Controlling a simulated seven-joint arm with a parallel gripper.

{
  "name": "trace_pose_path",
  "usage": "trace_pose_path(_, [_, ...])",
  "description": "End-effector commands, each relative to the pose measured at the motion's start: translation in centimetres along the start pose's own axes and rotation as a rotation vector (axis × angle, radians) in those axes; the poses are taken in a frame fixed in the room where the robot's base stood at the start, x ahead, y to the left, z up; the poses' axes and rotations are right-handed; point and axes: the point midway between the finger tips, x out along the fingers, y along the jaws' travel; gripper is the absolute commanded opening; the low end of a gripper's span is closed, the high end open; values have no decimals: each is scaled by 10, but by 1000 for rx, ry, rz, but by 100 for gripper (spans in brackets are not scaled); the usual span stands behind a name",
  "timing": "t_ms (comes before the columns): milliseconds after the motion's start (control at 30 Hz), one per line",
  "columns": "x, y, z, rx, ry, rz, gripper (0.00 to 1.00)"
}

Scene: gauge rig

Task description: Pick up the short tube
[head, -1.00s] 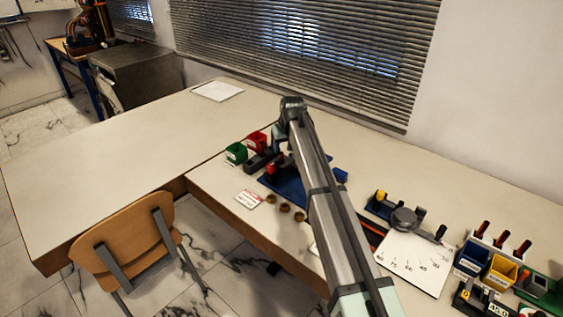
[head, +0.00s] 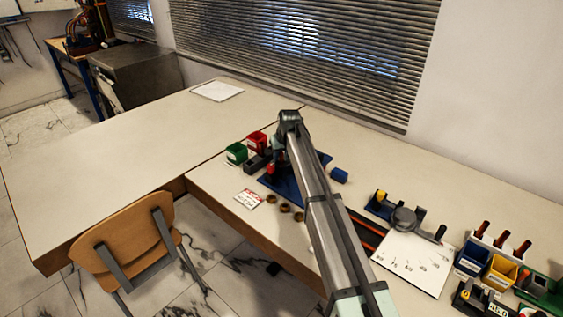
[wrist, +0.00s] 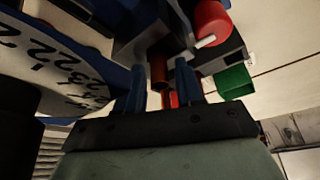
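In the wrist view my gripper (wrist: 160,68) shows two blue fingers standing apart, open. An orange-brown upright tube (wrist: 158,72), possibly the short tube, shows between and just beyond the fingertips. I cannot tell whether either finger touches it. A red cylinder (wrist: 211,22) is at the upper right, held in a dark block. In the head view the gripper is mostly hidden behind my arm, low over the blue base plate (head: 318,162), and the tube cannot be made out there.
Green (head: 236,153) and red (head: 256,142) bins stand left of the plate, a blue bin (head: 339,175) at its right. Several brown rings (head: 285,208) and a label card (head: 248,199) lie in front. The left table is largely clear.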

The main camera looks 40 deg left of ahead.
Motion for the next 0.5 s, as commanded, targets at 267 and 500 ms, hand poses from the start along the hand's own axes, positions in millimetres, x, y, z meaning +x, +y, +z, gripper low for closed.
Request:
trace_pose_path(267, [0, 0, 0, 0, 0, 0, 10])
trace_pose_path(500, [0, 0, 0, 0, 0, 0, 0])
